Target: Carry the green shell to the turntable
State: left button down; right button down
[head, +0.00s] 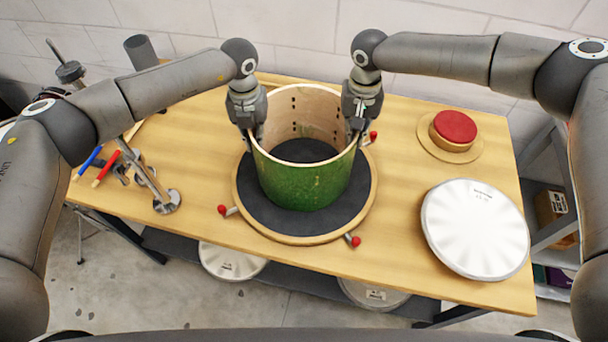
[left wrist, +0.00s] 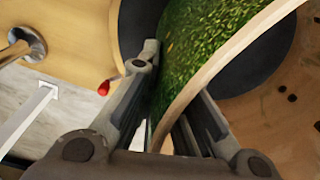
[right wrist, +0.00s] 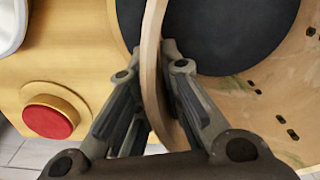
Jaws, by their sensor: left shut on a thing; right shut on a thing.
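The green shell (head: 312,186) is an open wooden cylinder with a green outside. In the head view it is upright over the turntable (head: 245,209), a round dark-topped disc with a wooden rim. I cannot tell whether its lower edge touches the disc. My left gripper (head: 254,136) is shut on the shell's wall at the left; the left wrist view shows the green wall (left wrist: 205,50) between its fingers. My right gripper (head: 356,130) is shut on the wall at the right, and the right wrist view shows the rim (right wrist: 151,70) between its fingers.
Red-tipped pegs (head: 354,240) stand around the turntable. A white drumhead (head: 475,229) lies at the right, with a red round pad (head: 455,127) behind it. A metal stand (head: 160,190) and red and blue-handled tools (head: 106,168) are at the left. The bench front is clear.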

pick_arm(q)
jog(key=shift+s+a+f+b, duration=0.15)
jog(key=shift+f+b, duration=0.25)
jog(key=shift+f, duration=0.25)
pick_arm(e)
jog(key=shift+w+d+f, duration=0.2)
jog(key=shift+f, duration=0.25)
pick_arm(q)
jog(key=c, duration=1.7)
grip_release()
jog(key=shift+r, duration=0.1)
pick_arm(e)
jog(key=c, duration=1.7)
grip_release()
jog(key=shift+s+r, duration=0.1)
pick_arm(q)
jog(key=shift+o, duration=0.5)
pick_arm(e)
jog(key=shift+o, duration=0.7)
jog(key=shift+a, duration=0.1)
pick_arm(q)
jog(key=shift+r, duration=0.1)
pick_arm(e)
jog(key=shift+s, duration=0.1)
